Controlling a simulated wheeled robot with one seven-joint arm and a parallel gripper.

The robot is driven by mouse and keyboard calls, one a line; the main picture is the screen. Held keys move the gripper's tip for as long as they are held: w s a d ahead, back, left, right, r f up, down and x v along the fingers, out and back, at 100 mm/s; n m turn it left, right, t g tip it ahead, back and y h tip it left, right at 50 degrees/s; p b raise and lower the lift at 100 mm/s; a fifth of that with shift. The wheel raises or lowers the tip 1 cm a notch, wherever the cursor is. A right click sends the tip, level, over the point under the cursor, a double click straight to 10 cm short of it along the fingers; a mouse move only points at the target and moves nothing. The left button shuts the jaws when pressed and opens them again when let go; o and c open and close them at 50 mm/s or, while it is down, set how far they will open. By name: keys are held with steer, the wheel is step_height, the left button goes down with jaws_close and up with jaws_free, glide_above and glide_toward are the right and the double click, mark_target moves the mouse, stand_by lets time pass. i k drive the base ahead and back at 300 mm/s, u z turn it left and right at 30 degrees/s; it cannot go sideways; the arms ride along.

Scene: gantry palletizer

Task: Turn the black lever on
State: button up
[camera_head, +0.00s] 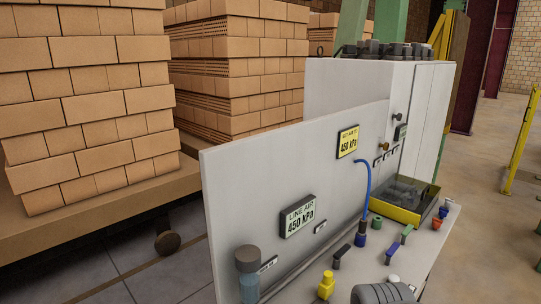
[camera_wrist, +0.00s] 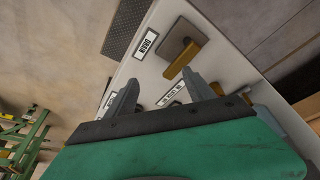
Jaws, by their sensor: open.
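My gripper (camera_wrist: 161,77) is open and empty in the wrist view, its two grey fingers apart over a pale panel. Just beyond the right finger, a brass-coloured lever (camera_wrist: 187,57) is mounted on a grey-brown square plate. A label reading DRAIN is beside it. My gripper is not identifiable in the head view.
A blue hose (camera_head: 367,185) and a yellow-edged tray (camera_head: 395,212) are nearby. Brick stacks (camera_head: 85,100) stand left; open floor lies right.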

mark_target(340, 252)
steer(key=u, duration=1.2)
steer(key=k, duration=1)
steer(key=z, duration=0.75)
steer(key=i, duration=0.5)
steer(key=u, duration=0.05)
